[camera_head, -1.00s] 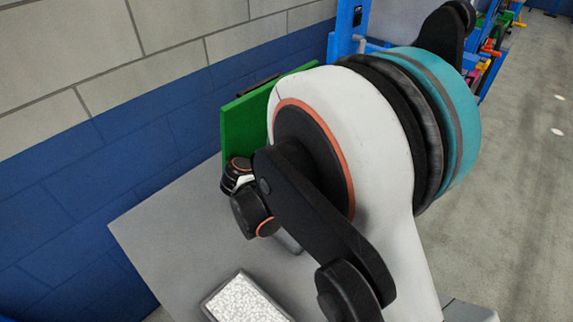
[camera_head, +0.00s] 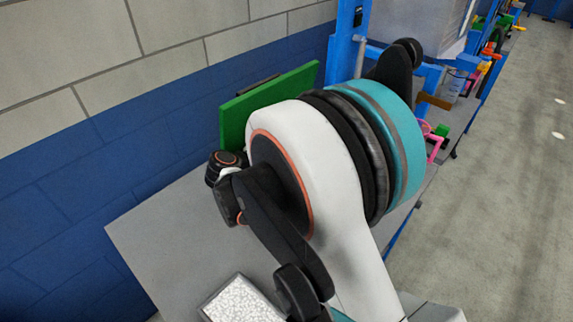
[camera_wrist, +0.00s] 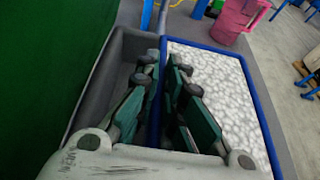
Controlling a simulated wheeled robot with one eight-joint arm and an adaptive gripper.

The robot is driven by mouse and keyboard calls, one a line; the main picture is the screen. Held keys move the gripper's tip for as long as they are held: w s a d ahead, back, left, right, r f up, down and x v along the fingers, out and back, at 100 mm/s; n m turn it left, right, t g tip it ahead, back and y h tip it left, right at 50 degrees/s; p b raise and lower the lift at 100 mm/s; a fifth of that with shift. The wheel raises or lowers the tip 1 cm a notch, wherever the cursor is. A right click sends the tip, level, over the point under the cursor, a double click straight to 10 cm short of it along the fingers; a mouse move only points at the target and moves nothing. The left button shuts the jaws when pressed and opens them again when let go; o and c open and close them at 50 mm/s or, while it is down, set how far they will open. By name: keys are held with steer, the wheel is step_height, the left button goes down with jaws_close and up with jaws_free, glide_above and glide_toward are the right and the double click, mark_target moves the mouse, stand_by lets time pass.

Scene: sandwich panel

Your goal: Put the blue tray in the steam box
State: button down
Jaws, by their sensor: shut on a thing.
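The blue tray (camera_wrist: 245,85) shows in the wrist view as a blue-rimmed tray with a white speckled surface inside. My gripper (camera_wrist: 163,72) is shut on its left wall, one teal-padded finger on each side. A grey open-topped container (camera_wrist: 84,115) lies directly left of the tray. I cannot tell whether it is the steam box. In the head view, my own arm hides the gripper and the blue tray.
A green panel (camera_head: 265,97) stands by the wall at the back of the grey table (camera_head: 160,225). A grey-rimmed tray of white granules (camera_head: 239,300) is at the front. A pink object (camera_head: 436,148) and blue frames stand at the right. The table's left part is clear.

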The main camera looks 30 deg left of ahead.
steer(key=shift+f, duration=0.15)
step_height(320, 180, down, 4)
steer(key=shift+a+f+b, duration=0.15)
steer(key=shift+f+b, duration=0.1)
steer(key=shift+b, duration=0.85)
steer(key=shift+w+a+f, duration=0.1)
steer(key=shift+a+f, duration=0.05)
steer(key=shift+a, duration=0.1)
steer(key=shift+f+b, duration=0.35)
steer(key=shift+b, duration=0.15)
steer(key=shift+f, duration=0.2)
